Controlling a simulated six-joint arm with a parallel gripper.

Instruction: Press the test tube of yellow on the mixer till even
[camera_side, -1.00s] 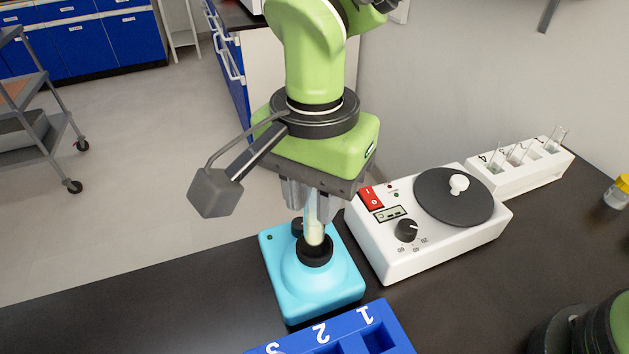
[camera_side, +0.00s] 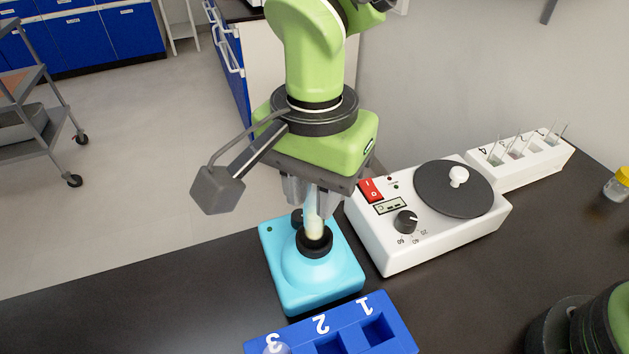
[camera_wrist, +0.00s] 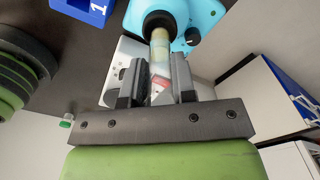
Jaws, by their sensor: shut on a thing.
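The test tube of yellow (camera_side: 314,224) stands nearly upright with its lower end at the black cup (camera_side: 314,241) on top of the light-blue mixer (camera_side: 292,275). My gripper (camera_side: 312,204) is above the mixer and shut on the tube's upper part. In the wrist view the tube (camera_wrist: 159,47) runs from between my gripper's two fingers (camera_wrist: 157,92) to the mixer's black cup (camera_wrist: 158,22). Its contents look pale yellow near the bottom. I cannot tell how even the liquid is.
A blue numbered rack (camera_side: 400,343) lies in front of the mixer, with a tube top (camera_side: 277,346) at slot 3. A white device with a dark round plate (camera_side: 455,190) stands right of the mixer. Behind it is a white tube rack (camera_side: 545,162). A yellow-capped jar (camera_side: 617,186) sits far right.

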